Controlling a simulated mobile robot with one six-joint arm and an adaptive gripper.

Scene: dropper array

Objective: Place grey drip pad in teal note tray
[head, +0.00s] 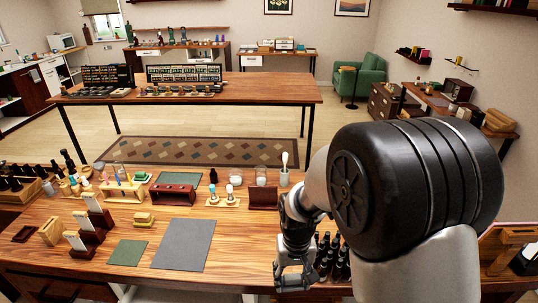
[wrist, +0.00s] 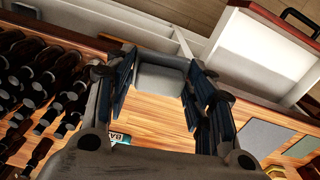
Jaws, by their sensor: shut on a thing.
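My gripper (wrist: 160,84) is shut on a small grey square pad, the drip pad (wrist: 160,80), which sits between its fingertips in the wrist view. In the head view my gripper (head: 293,278) hangs at the table's front edge, and the pad cannot be made out there. A small teal and white piece lettered "BA" (wrist: 120,138) lies on the wood, partly hidden by my gripper. I cannot tell whether it belongs to the teal note tray, and I cannot pick out that tray for certain in either view.
Several dark bottles (head: 331,258) stand close beside my gripper; they also fill the wrist view's left side (wrist: 40,85). A grey mat (head: 185,245) and a green mat (head: 128,253) lie flat to the left. An open white drawer (wrist: 262,50) shows beyond the table edge.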

